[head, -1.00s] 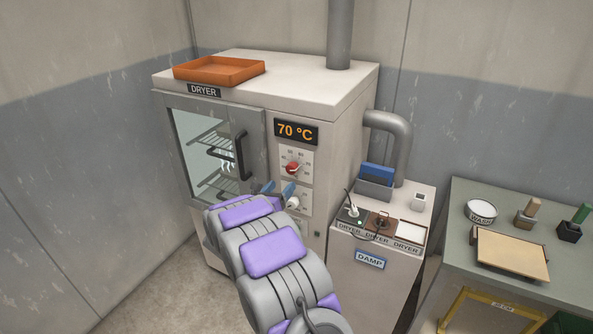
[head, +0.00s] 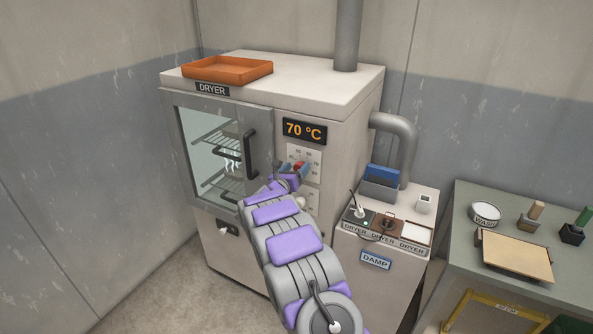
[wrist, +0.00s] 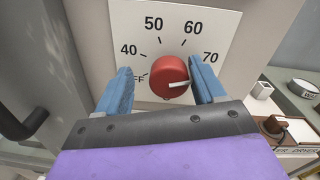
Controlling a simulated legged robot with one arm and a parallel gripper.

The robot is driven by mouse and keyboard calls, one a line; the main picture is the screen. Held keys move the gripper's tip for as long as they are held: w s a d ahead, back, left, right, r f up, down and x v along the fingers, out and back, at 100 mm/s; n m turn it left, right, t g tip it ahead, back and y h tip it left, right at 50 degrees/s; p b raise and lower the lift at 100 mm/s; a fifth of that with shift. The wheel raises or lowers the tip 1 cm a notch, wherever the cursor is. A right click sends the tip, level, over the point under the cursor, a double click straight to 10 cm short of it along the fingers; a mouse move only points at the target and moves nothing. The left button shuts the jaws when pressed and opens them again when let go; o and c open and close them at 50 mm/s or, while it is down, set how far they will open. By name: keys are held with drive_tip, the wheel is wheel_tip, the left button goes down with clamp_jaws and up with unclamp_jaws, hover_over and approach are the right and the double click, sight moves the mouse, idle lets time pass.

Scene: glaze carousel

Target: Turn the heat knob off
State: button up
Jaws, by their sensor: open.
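The red heat knob (wrist: 168,76) is on the dryer's white dial plate (wrist: 183,20). Its white pointer aims to the right, a little below the 70 mark; OFF is at the lower left of the dial. In the wrist view my gripper (wrist: 162,88) is open, with one blue finger on each side of the knob. The right finger is close beside the knob; the left has a clear gap. I cannot tell whether either touches it. The display (head: 304,130) reads 70 °C.
The dryer door (head: 222,150) has a black handle (head: 250,155) left of my gripper. An orange tray (head: 228,69) lies on the dryer top. A DAMP cabinet (head: 345,240) with a plugged-in cord stands at right, and a green table (head: 465,215) stands beyond it.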

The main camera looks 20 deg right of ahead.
drive_tip(key=shift+s, duration=0.1)
drive_tip(key=shift+d+f, duration=0.15)
drive_tip(key=shift+d, duration=0.65)
drive_tip(key=c, duration=0.3)
drive_tip(key=shift+s, duration=0.1)
drive_tip(key=shift+c, duration=1)
drive_tip(key=shift+a, duration=0.2)
drive_tip(key=c, duration=0.5)
